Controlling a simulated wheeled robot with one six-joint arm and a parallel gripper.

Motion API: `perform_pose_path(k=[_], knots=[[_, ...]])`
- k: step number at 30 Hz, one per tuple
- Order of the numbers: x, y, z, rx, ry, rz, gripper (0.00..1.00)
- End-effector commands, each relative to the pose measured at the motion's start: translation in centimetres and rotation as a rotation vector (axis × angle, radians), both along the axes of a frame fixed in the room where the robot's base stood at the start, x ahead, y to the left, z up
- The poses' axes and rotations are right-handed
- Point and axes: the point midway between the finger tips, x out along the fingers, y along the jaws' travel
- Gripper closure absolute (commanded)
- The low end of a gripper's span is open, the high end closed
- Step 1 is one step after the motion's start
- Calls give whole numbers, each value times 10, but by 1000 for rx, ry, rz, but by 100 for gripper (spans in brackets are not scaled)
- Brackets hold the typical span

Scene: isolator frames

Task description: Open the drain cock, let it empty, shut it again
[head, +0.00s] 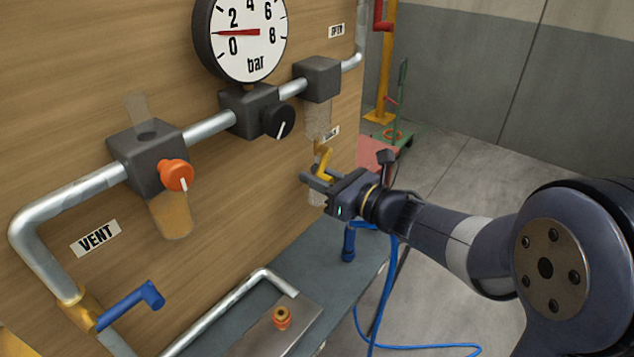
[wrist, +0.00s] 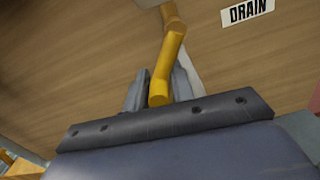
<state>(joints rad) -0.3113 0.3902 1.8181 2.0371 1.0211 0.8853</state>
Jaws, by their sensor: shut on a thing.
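The drain cock has a yellow lever (head: 325,160) below the filter bowl (head: 318,118) on the wooden panel. My gripper (head: 312,181) is at this lever. In the wrist view the yellow lever (wrist: 161,85) runs down between the two fingers, and my gripper (wrist: 158,90) is shut on its lower end. A DRAIN label (wrist: 247,11) is to the right of the lever. The filter bowl looks clear and speckled; I cannot tell whether liquid is in it. The cock's body is partly hidden behind the lever and gripper.
The pressure gauge (head: 242,38) reads between 0 and 2 bar. An orange knob (head: 177,175), a black knob (head: 278,121) and a blue lever (head: 131,306) stick out from the panel. A blue hose (head: 378,300) hangs to the floor. Open floor lies at the right.

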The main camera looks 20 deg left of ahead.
Motion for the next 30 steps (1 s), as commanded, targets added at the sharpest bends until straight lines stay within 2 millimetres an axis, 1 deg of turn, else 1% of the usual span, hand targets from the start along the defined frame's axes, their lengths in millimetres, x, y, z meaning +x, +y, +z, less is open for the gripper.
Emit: perform_pose_path(k=[3,9,18,24,30], knots=[[3,-1,-6,-26,-90,2,99],[10,-4,-10,-92,-251,3,99],[20,-8,-12,-184,-468,3,99],[25,-10,-10,-225,-569,5,99],[28,-11,-9,-249,-625,7,99]])
